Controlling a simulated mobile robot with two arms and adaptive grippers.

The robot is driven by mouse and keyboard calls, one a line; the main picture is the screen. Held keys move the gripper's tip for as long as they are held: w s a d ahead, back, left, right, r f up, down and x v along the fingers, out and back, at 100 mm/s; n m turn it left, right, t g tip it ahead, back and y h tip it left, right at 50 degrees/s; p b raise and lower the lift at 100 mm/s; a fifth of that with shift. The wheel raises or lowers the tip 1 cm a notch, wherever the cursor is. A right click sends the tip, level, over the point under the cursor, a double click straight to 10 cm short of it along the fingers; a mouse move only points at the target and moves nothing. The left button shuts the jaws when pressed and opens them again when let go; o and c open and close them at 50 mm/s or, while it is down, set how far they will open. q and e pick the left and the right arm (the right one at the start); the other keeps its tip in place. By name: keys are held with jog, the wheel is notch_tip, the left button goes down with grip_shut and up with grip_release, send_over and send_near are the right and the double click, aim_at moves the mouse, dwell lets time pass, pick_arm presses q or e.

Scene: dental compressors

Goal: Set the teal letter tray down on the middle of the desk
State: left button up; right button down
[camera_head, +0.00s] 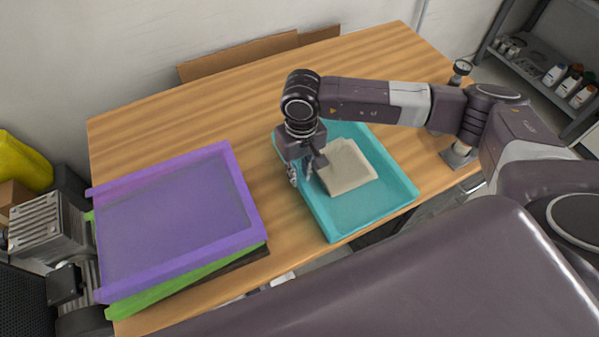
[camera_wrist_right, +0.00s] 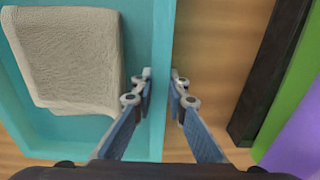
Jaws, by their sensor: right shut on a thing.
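The teal letter tray (camera_head: 375,213) is over the right half of the wooden desk (camera_head: 150,130), with its near side at the desk's front edge. I cannot tell if its base touches the desktop. A beige folded cloth-like thing (camera_head: 347,168) lies in it. My right gripper (camera_head: 305,172) is shut on the tray's left wall. In the right wrist view, the fingers (camera_wrist_right: 161,76) stand on both sides of the teal wall (camera_wrist_right: 164,35), and the beige thing (camera_wrist_right: 75,55) is to the left. My left gripper is not in view.
A purple tray (camera_head: 170,220) lies on a green tray (camera_head: 190,280) and a dark one at the desk's left. Bare wood separates them from the teal tray. A metal stand with a gauge (camera_head: 460,155) is at the right. The desk's back is clear.

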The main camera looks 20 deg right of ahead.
jog(key=shift+f, duration=0.2)
jog(key=c, duration=1.9)
grip_release()
jog(key=shift+r, duration=0.1)
jog(key=shift+r, duration=0.35)
notch_tip(320, 180, up, 12)
jog(key=b, duration=0.3)
jog(key=shift+d+f+b, duration=0.15)
jog(key=shift+f+b, duration=0.05)
jog(key=shift+b, duration=0.15)
